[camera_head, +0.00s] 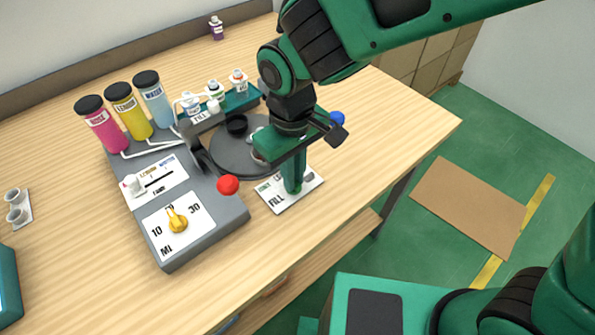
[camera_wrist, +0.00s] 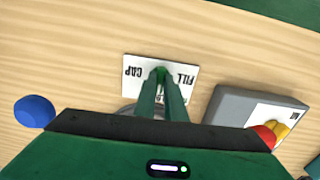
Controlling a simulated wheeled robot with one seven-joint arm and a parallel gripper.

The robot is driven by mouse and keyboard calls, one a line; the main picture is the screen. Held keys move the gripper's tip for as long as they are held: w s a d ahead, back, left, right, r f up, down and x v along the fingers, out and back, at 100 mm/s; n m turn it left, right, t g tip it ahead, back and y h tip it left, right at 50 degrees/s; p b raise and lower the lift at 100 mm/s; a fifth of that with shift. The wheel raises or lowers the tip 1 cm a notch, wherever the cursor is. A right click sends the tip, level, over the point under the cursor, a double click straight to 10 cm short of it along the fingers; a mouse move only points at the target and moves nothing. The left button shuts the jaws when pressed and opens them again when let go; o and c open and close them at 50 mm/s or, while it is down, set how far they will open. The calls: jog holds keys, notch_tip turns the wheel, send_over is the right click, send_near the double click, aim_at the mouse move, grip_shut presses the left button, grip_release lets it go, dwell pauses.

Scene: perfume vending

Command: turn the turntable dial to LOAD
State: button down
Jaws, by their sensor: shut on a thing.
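The white dial plate (camera_head: 303,200) lies on the table in front of the dark round turntable (camera_head: 225,155). FILL is readable on it, and the other lettering is partly covered. In the wrist view the plate (camera_wrist: 188,65) shows CAP on the left and FILL on the right. My gripper (camera_head: 293,188) points down onto the middle of this plate. Its fingers (camera_wrist: 161,73) are close together, shut on the dial, which they hide almost wholly. I cannot tell which label the dial points to, and the LOAD label is not clearly readable.
The grey dispenser (camera_head: 205,235) with a yellow knob (camera_head: 177,221) and three coloured bottles stands left of the plate. Several small bottles stand in a teal rack (camera_head: 238,101) behind. The table's right part is clear.

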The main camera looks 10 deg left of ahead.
jog(key=shift+w+a, duration=0.1)
jog(key=shift+w, duration=0.05)
dwell(0.3)
jog(key=c, duration=1.8)
grip_release()
jog(key=shift+r, duration=0.1)
notch_tip(320, 180, up, 10)
jog(key=shift+r, duration=0.25)
jog(key=shift+w, duration=0.1)
